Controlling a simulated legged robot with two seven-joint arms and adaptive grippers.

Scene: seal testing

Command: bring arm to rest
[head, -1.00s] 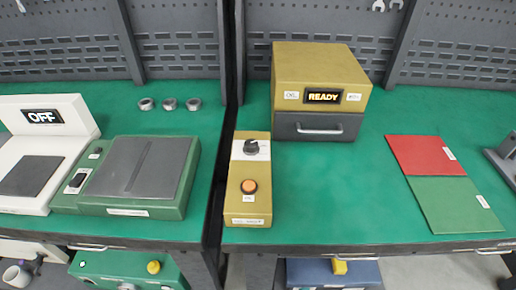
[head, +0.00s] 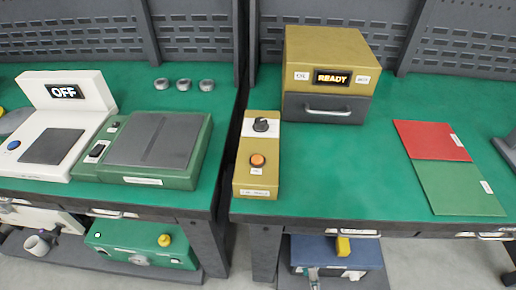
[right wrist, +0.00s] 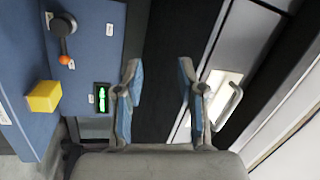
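My right gripper (right wrist: 159,68) shows in the right wrist view with its two blue-padded fingers apart and nothing between them. A dark gap lies behind the fingers. To its left in that view is a blue box (right wrist: 85,75) with a yellow block (right wrist: 44,96), a lever with an orange ball and a small green-lit display (right wrist: 102,97). The fingers look clear of the box. In the head view I cannot make out the right gripper with certainty. I see no left gripper in either view.
Two green-topped benches stand side by side. The right one holds a gold box (head: 324,55) reading READY, a gold control box (head: 259,180) and a red-and-green mat (head: 455,185). The left one holds a white device reading OFF (head: 75,90) and a green device (head: 160,145). Boxes sit beneath.

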